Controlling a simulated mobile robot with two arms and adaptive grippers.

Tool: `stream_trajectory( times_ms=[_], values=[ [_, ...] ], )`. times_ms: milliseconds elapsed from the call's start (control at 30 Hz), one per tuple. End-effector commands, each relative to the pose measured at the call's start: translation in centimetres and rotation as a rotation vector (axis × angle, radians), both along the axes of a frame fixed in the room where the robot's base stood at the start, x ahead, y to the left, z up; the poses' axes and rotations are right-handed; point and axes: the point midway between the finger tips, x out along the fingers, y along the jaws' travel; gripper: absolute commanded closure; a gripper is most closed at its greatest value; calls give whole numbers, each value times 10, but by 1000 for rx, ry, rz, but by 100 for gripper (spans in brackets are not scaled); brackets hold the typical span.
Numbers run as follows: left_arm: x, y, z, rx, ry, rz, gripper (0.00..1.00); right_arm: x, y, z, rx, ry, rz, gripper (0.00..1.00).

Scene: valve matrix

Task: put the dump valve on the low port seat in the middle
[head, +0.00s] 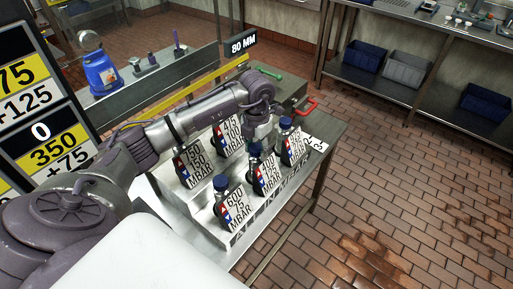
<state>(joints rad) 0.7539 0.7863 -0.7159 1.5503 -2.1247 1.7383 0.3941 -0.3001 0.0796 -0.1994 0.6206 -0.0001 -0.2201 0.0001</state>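A stepped metal stand (207,222) on the bench carries several dark valves with white number cards. The front row has blue-capped valves: one behind the 600 card (234,208), a middle one (255,150) and a right one (285,124). Behind them are the 750 card (193,161) and the 475 card (229,132). I cannot tell which valve is the dump valve, and the middle low seat is hidden behind its card (267,173). My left gripper (259,134) points down over the stand, behind the front row. Its fingers are too small and covered to read. My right gripper is out of view.
A red handle (306,106) and a green-handled tool (269,73) lie at the bench's far end. An "80 MM" sign (242,43) stands behind. A large number board (37,100) is at left. Open tiled floor (400,180) lies to the right.

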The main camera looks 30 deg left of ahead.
Motion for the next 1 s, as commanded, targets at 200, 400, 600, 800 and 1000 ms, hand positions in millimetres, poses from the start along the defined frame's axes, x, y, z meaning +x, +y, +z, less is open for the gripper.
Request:
stream_trajectory(
  times_ms=[200,400,600,800,1000],
  values=[
    [0,0,0,0,0,0,34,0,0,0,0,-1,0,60],
    [0,0,3,0,0,0,34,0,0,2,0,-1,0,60],
    [1,0,24,1,-6,-1,34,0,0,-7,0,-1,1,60],
    [2,0,68,-1,-7,0,34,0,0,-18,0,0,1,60],
    [1,0,105,0,-4,-1,34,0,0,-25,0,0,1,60]
  ],
)
